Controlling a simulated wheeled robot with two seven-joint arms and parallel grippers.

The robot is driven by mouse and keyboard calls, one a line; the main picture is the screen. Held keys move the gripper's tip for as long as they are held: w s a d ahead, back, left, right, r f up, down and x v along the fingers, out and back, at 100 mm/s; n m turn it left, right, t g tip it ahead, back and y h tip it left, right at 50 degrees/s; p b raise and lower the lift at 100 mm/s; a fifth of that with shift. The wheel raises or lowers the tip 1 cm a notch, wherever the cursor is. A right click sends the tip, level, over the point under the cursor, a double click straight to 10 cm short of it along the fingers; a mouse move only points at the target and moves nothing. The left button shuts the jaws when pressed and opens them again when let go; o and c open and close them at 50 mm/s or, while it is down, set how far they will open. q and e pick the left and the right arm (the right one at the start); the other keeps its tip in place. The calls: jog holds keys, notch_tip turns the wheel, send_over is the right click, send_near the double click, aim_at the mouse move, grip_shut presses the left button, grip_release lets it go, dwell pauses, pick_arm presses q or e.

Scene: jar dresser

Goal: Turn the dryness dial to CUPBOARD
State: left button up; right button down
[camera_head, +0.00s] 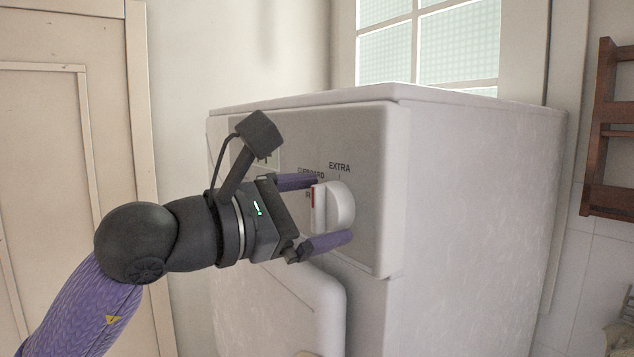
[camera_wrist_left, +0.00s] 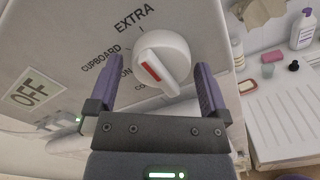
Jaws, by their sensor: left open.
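The dryness dial (camera_head: 341,206) is a white round knob with a raised grip and a red mark, on the front panel of a white machine. My left gripper (camera_head: 332,209) is open, with one purple finger above the dial and one below it. In the left wrist view the dial (camera_wrist_left: 176,52) sits between the fingertips of the left gripper (camera_wrist_left: 160,68); contact cannot be told. The red mark (camera_wrist_left: 150,71) faces the partly hidden label ending in "ON", below the CUPBOARD label (camera_wrist_left: 101,58). The EXTRA label (camera_wrist_left: 134,18) is further round. My right gripper is not in view.
The white machine (camera_head: 470,200) stands below a window (camera_head: 430,40). An OFF label (camera_wrist_left: 35,93) is left of the dial. A door (camera_head: 60,130) is at the left, and a wooden rack (camera_head: 605,130) hangs at the right.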

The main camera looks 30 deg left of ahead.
pick_arm(q)
jog(key=shift+w+d, duration=0.1)
jog(key=shift+w, duration=0.05)
jog(key=c, duration=1.1)
jog(key=shift+f, duration=0.1)
jog(key=n+b, duration=0.1)
jog(key=n, duration=0.3)
jog(key=shift+b, duration=0.3)
jog(key=n+b, duration=0.1)
jog(key=n, duration=0.3)
jog(key=shift+n, duration=0.3)
